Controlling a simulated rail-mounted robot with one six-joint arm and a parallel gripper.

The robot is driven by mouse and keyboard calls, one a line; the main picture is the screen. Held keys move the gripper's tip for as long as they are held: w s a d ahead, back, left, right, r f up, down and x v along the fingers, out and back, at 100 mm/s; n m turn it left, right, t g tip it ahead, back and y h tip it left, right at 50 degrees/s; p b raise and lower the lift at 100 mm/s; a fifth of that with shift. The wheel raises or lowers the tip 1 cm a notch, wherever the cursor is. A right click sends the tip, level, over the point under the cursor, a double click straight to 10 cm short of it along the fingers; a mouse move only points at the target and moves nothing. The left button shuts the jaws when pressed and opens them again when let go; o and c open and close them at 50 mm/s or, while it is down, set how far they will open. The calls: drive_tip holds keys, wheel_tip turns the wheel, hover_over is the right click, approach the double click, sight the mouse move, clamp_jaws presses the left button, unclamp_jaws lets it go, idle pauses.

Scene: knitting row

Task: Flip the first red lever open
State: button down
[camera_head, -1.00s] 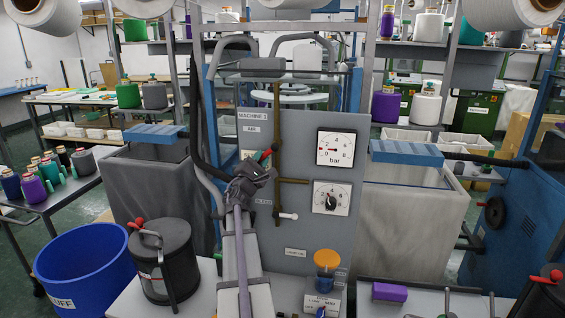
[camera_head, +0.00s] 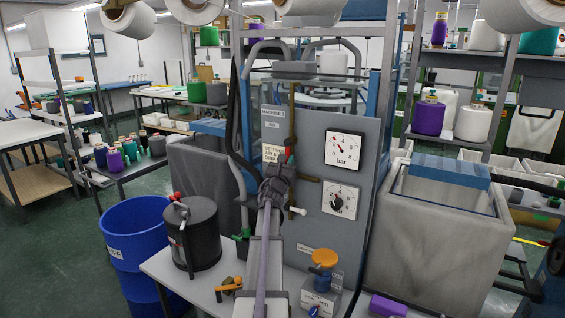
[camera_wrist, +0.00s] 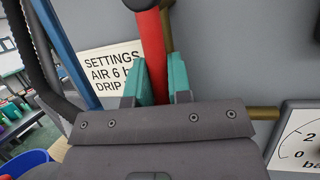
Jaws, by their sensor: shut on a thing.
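The red lever (camera_head: 290,153) stands near upright by the vertical brass pipe (camera_head: 292,110) on the grey machine panel (camera_head: 320,122). My gripper (camera_head: 285,168) is at the lever. In the wrist view the red lever (camera_wrist: 151,45) runs down between the teal fingertips of my gripper (camera_wrist: 160,80), which are shut on it. The lever's lower end is hidden behind the gripper. The upper dial marked bar (camera_head: 344,149) has its needle pointing up and left.
A settings sign (camera_wrist: 108,70) hangs just left of the lever. A lower dial (camera_head: 340,201) and an orange-capped unit (camera_head: 322,262) sit on the right. A dark canister (camera_head: 192,230) and blue bin (camera_head: 139,228) stand left. A black hose (camera_head: 233,130) runs close by.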

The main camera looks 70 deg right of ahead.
drive_tip(key=shift+s+n, duration=0.15)
drive_tip(key=shift+n, duration=0.25)
drive_tip(key=c, duration=1.1)
unclamp_jaws()
drive_tip(key=shift+o, duration=0.2)
drive_tip(key=shift+a+f, duration=0.1)
drive_tip(key=shift+a, duration=0.05)
drive_tip(key=b+v, duration=0.4)
drive_tip(key=v, duration=0.6)
drive_tip(key=shift+a, duration=0.3)
drive_tip(key=shift+s, duration=0.15)
